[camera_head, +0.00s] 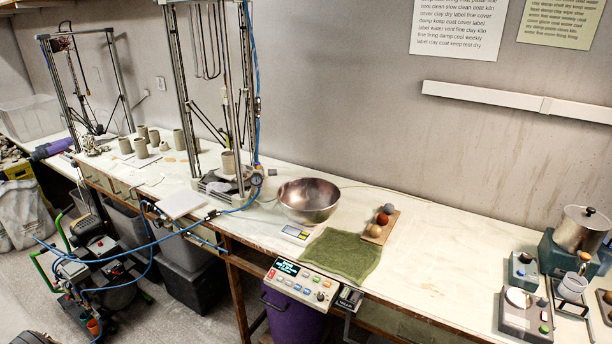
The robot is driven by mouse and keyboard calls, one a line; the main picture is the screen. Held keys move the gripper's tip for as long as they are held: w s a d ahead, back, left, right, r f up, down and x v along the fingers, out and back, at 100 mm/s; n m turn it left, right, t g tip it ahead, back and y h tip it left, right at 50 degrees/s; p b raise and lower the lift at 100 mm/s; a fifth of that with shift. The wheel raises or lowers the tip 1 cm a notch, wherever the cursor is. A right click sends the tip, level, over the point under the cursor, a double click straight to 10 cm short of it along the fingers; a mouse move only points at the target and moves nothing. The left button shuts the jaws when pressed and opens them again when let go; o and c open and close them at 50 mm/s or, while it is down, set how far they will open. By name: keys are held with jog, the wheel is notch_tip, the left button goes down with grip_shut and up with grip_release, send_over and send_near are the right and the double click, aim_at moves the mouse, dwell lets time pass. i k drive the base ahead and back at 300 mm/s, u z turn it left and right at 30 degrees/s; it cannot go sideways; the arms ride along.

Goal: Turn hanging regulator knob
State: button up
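A small round gauge (256,180), which looks like part of the hanging regulator, is at the right foot of the nearer delta printer frame. A blue hose (254,60) runs down the frame to it, and another blue hose (232,209) leads left from it along the bench edge. The regulator's knob is too small to make out clearly. My gripper is not in view.
A steel bowl (308,201) stands just right of the gauge. A green cloth (342,254) and a button panel (301,284) lie at the bench front. Clay cups (141,147) stand left. A compressor (103,270) with looping blue hoses occupies the floor at left.

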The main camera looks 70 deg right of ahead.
aim_at(272, 172)
jog(key=k, duration=1.55)
jog(key=z, duration=1.5)
jog(key=i, duration=0.5)
jog(key=u, duration=0.05)
